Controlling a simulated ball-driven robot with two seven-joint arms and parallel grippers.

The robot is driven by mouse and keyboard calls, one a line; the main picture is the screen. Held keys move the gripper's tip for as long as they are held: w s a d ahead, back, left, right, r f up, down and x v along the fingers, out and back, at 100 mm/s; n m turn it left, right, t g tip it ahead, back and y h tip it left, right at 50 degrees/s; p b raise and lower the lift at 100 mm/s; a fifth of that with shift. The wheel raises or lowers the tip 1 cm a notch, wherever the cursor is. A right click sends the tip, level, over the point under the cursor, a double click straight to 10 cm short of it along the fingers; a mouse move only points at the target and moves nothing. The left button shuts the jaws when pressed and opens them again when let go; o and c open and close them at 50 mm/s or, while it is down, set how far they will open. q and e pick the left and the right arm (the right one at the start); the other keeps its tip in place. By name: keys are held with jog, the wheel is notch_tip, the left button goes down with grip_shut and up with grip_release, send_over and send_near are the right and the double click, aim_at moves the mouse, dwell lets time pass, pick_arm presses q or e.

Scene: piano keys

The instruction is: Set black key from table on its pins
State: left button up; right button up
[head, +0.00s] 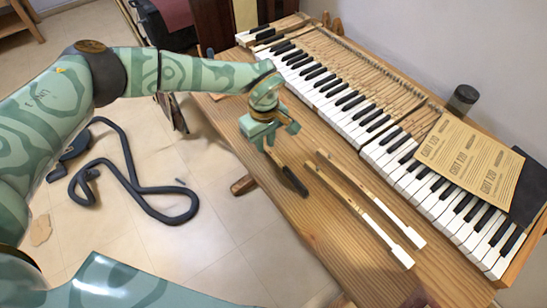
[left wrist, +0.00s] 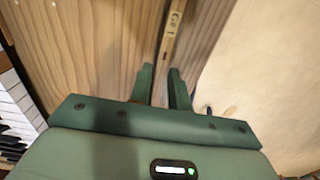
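The black key (head: 294,181) has a pale wooden stick with a black end. It is at the table's left edge in the head view, and its stick, marked with small letters, shows in the left wrist view (left wrist: 172,32). My left gripper (head: 269,149) is over the stick's far end. In the left wrist view its two fingers (left wrist: 161,72) are close together, one on each side of the stick, and look shut on it. I cannot tell whether the key touches the table. My right gripper is not in view.
Two white keys on long sticks (head: 365,210) lie to the right on the wooden table (head: 325,225). The keyboard (head: 350,105) stands behind them, with a printed sheet (head: 470,155) and a dark cup (head: 462,99). A black hose (head: 130,180) lies on the floor.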

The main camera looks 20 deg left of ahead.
pick_arm(q)
jog(key=shift+f, duration=0.35)
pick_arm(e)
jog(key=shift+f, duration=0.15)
pick_arm(q)
grip_shut()
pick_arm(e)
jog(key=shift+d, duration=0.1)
